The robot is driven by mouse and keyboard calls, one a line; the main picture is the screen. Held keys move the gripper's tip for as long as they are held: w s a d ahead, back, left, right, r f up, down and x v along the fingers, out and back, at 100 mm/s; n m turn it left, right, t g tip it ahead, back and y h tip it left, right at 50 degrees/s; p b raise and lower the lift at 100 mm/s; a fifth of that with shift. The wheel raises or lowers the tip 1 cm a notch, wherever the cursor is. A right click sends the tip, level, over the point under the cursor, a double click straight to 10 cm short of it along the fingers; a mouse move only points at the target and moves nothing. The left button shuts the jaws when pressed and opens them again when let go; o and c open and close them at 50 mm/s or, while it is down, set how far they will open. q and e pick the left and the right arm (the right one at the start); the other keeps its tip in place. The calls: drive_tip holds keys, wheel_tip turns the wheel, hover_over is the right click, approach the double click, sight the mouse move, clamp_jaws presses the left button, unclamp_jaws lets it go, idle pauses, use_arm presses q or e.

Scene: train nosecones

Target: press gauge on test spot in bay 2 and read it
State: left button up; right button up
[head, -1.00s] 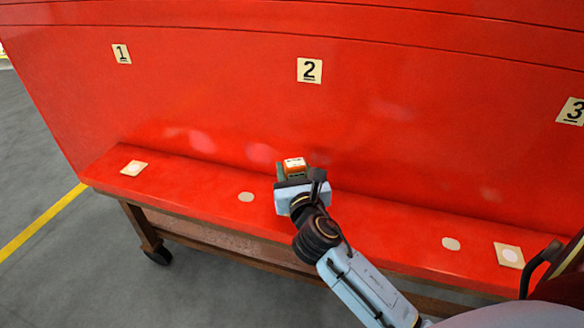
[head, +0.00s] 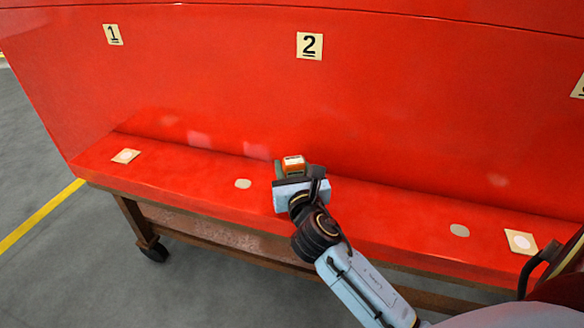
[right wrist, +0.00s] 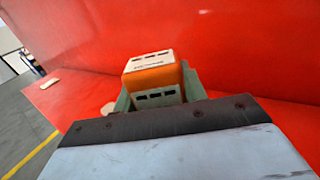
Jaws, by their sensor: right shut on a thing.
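The gauge (head: 294,164) is a small orange block with a pale top. My right gripper (head: 291,172) is shut on it, over the red ledge below the number 2 label (head: 310,45). In the right wrist view the gauge (right wrist: 152,73) sits between the greenish fingers of my right gripper (right wrist: 158,95); dark slots show on its pale faces. Whether the gauge touches the red surface, I cannot tell. A pale round spot (head: 243,184) lies on the ledge left of my gripper, and another (head: 459,230) lies to the right. My left gripper is not in view.
The red nosecone (head: 400,110) rises behind the ledge (head: 190,175) and rests on a brown wheeled stand (head: 215,233). Square cream patches with round centres lie at left (head: 125,156) and right (head: 521,242). A number 1 label (head: 113,34) is at left. Grey floor (head: 90,270) is clear.

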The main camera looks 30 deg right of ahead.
drive_tip(key=shift+f+b, duration=0.4)
drive_tip(key=shift+f, duration=0.15)
idle(0.6)
drive_tip(key=shift+s+f, duration=0.1)
drive_tip(key=shift+f, duration=0.2)
idle(1.1)
drive_tip(key=shift+p, duration=0.3)
wheel_tip(320, 180, up, 8)
drive_tip(key=p, duration=0.8)
drive_tip(key=shift+f, duration=0.25)
idle(0.4)
